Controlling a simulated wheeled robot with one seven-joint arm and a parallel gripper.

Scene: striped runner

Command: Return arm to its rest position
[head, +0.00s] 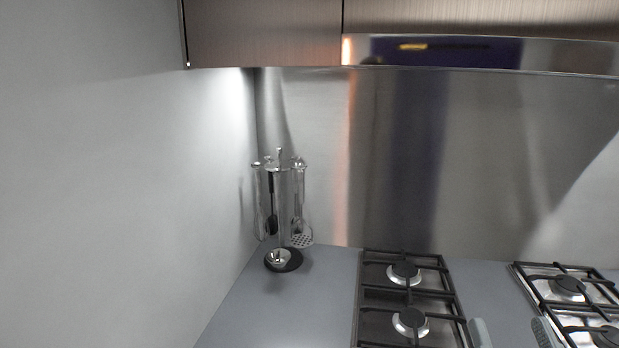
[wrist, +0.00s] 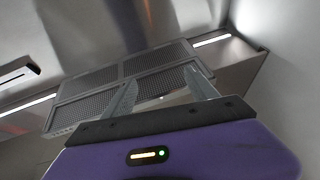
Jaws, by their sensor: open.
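My gripper (head: 507,321) shows in the head view only as two grey fingertips at the bottom edge, in front of the cooktop. They are well apart, with nothing between them. In the wrist view my gripper (wrist: 160,78) has its two grey fingers spread and empty, above its dark bar and purple body. Past the fingers is the underside of a hood with mesh filter panels (wrist: 85,103). The rest of my arm is hidden in the head view.
A gas cooktop (head: 411,296) with black grates sits on the grey counter (head: 285,312). A utensil stand (head: 279,205) with hanging steel tools stands in the back left corner by the wall. Cabinets (head: 265,32) and a hood (head: 480,52) hang above. The counter's left front is clear.

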